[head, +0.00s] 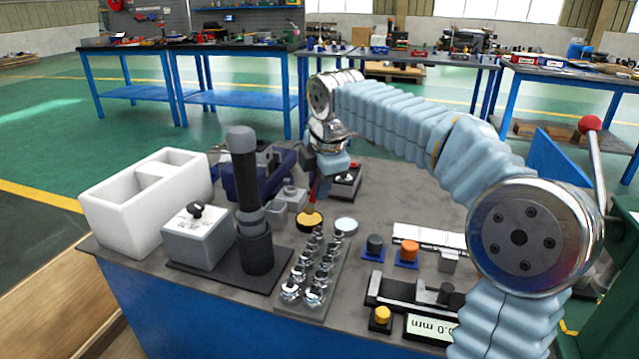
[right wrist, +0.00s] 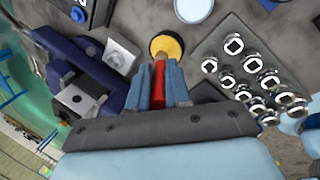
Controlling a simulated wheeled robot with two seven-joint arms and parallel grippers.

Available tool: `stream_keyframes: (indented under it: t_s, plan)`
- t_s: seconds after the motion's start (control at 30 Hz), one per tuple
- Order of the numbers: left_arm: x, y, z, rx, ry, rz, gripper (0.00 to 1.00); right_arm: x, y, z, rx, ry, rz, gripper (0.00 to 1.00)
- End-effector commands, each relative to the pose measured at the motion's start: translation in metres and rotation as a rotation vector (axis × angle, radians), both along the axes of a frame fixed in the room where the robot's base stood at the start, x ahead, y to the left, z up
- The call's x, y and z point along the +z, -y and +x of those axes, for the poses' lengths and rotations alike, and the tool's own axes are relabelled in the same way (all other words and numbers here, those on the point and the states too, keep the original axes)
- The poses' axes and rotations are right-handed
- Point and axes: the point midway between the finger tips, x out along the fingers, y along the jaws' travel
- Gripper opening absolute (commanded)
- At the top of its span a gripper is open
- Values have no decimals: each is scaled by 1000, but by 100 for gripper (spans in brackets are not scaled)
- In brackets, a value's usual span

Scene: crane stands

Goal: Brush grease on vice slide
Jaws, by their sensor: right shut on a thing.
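My right gripper (head: 327,166) is shut on a red-handled brush (head: 313,190), pointing down over the worktable (head: 205,283). In the right wrist view the brush's red handle (right wrist: 158,84) shows between the two blue fingers of the gripper (right wrist: 160,88). The brush's lower end is at a round dark-rimmed tin with a yellow-orange top (head: 309,222), also seen in the wrist view (right wrist: 166,44). I cannot tell whether it touches. The dark blue vice (head: 270,182) stands left of the gripper and shows at the left in the wrist view (right wrist: 61,46). My left gripper is out of view.
A rack of chrome sockets (head: 318,268) is in front of the tin, and a pale round lid or dish (head: 346,225) is to its right. A tall black column stand (head: 246,195), grey box (head: 199,238) and white bin (head: 135,215) stand left. Small gauges and blocks lie right.

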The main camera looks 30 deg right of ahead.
Motion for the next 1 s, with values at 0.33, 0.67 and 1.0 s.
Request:
stream_keyframes:
  t_s: [0.33, 0.67, 1.0]
  plan:
    - [0, 0, 0, 0, 0, 0, 43, -1, 0, 0, 0, 0, 0, 0]
    - [-3, 0, 0, 0, 0, 0, 43, -4, 0, 0, 0, 0, 0, 0]
    - [-6, 0, 0, 0, 0, 0, 43, -8, 0, 0, 0, 0, 0, 0]
